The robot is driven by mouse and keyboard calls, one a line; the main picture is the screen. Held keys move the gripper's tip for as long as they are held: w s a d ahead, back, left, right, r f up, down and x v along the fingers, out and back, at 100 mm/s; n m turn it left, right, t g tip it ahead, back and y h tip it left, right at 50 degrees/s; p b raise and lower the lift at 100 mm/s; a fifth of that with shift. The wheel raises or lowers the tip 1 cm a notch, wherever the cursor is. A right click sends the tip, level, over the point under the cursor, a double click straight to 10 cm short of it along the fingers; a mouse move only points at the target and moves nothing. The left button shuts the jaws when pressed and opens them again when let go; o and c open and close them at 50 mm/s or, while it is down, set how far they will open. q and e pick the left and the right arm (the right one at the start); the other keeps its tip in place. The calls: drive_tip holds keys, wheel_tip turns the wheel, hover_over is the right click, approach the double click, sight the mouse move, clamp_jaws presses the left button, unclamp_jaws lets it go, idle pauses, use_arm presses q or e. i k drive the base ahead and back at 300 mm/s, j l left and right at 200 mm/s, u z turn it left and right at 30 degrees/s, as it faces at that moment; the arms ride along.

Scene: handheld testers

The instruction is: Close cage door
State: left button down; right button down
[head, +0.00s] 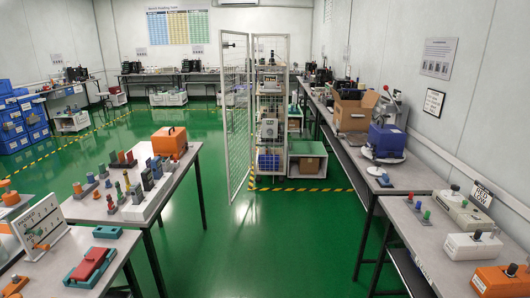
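The cage door (237,115) is a tall white-framed mesh panel in the middle of the head view. It stands open, swung out toward me from the cage (271,50), and its lower near corner reaches out over the green floor. A small dark latch or handle (229,44) sits near the top of the door. The cage holds shelves with several devices, partly seen through its open front. Neither of my grippers shows in this view.
Black-and-yellow tape (300,190) marks the floor before the cage. A left table (181,172) carries testers and an orange case (169,142). A right bench (412,176) carries devices and a cardboard box (355,110). Green floor (270,240) between them is clear.

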sight(220, 31)
drive_tip(key=i, duration=1.45)
drive_tip(key=i+l+u, duration=0.15)
drive_tip(key=i, duration=0.25)
drive_tip(key=i+l+u, duration=0.15)
drive_tip(key=i, duration=0.25)
drive_tip(key=i+l+u, duration=0.15)
drive_tip(key=i, duration=0.25)
